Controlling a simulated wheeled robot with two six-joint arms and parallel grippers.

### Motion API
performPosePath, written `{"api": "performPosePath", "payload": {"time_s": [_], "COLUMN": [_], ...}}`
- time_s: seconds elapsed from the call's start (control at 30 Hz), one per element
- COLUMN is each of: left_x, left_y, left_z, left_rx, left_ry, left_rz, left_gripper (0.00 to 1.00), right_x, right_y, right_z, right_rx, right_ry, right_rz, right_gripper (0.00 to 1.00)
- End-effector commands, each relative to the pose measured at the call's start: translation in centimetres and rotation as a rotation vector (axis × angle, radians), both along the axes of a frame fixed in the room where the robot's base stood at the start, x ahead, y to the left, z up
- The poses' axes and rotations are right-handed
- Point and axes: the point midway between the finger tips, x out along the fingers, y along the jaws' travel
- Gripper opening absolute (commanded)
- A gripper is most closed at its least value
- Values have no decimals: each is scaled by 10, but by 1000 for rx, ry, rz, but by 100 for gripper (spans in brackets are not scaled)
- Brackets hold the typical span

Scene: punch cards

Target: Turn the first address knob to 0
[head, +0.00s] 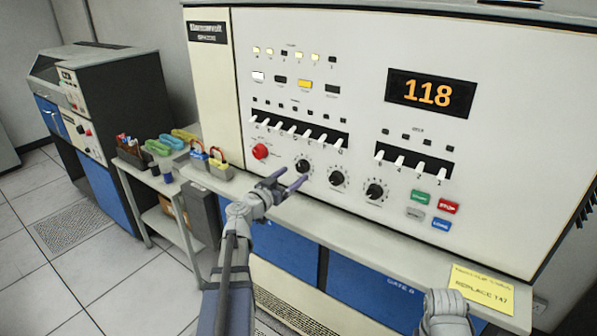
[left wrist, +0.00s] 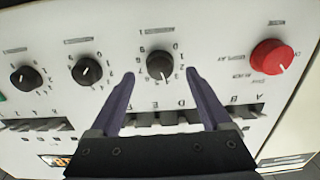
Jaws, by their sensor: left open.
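The first address knob (head: 302,166) is the leftmost of three black knobs on the cream panel, right of the red knob (head: 260,151). In the left wrist view, where the panel appears upside down, this knob (left wrist: 160,65) sits between my finger tips. Its white pointer line shows, but the digit it marks is too small to read surely. My left gripper (head: 292,177) is open, its purple fingers spread either side of the knob and seemingly not touching it. Part of my right arm shows at the lower right; its fingers do not show.
Two more black knobs (head: 337,178) (head: 374,191) stand to the right. A row of white switches (head: 298,132) lies above. The display (head: 431,93) reads 118. A ledge with a yellow note (head: 481,290) runs below. A side table (head: 150,180) stands left.

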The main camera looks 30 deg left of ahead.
Motion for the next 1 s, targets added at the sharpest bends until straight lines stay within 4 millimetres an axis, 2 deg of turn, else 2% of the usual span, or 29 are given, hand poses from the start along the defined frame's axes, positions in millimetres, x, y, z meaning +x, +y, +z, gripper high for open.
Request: {"api": "performPosePath", "payload": {"time_s": [0.03, 0.23, 0.67, 1.0], "left_x": [11, 32, 38, 38], "left_y": [0, -2, -3, -3], "left_z": [0, 0, 0, 0], "left_rx": [0, 0, 0, 0], "left_ry": [0, 0, 0, 0], "left_rz": [-2, -1, 1, 1], "left_gripper": [82, 82, 81, 43], "right_x": [0, 0, 0, 0], "right_y": [0, 0, 0, 0], "right_z": [0, 0, 0, 0], "right_rx": [0, 0, 0, 0], "right_ry": [0, 0, 0, 0], "right_rz": [0, 0, 0, 0], "right_gripper": [0, 0, 0, 0]}}
